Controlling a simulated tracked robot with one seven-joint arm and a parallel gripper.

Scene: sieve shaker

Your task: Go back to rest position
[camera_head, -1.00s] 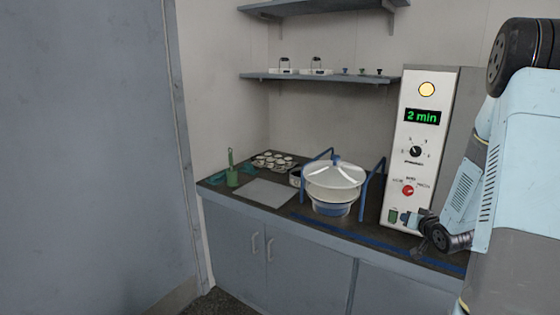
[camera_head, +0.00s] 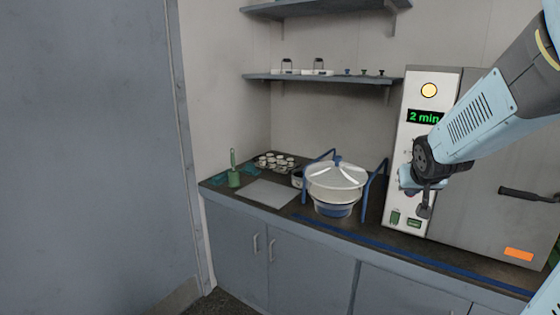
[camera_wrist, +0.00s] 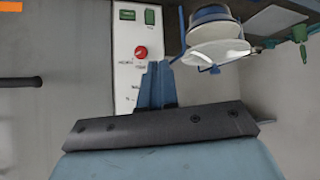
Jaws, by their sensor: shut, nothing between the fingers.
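My gripper (camera_head: 424,207) hangs in front of the white control panel (camera_head: 408,135) of the sieve shaker cabinet in the head view, with my arm reaching in from the upper right. In the wrist view my gripper (camera_wrist: 157,68) has its blue fingers together, with nothing between them. The panel (camera_wrist: 126,60) shows behind them there, with its red knob (camera_wrist: 141,52) just left of the fingertips. In the head view the panel's display (camera_head: 424,117) reads "2 min", its right end covered by my arm. The yellow lamp (camera_head: 429,90) above is lit. My wrist hides the dials.
A white-lidded sieve bowl (camera_head: 336,178) stands between blue bars left of the panel. A green brush (camera_head: 233,170), a grey mat (camera_head: 271,194) and several small cups (camera_head: 276,160) lie further left on the counter (camera_head: 370,236). Shelves (camera_head: 320,77) hang above. A grey cabinet door (camera_head: 490,185) is at right.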

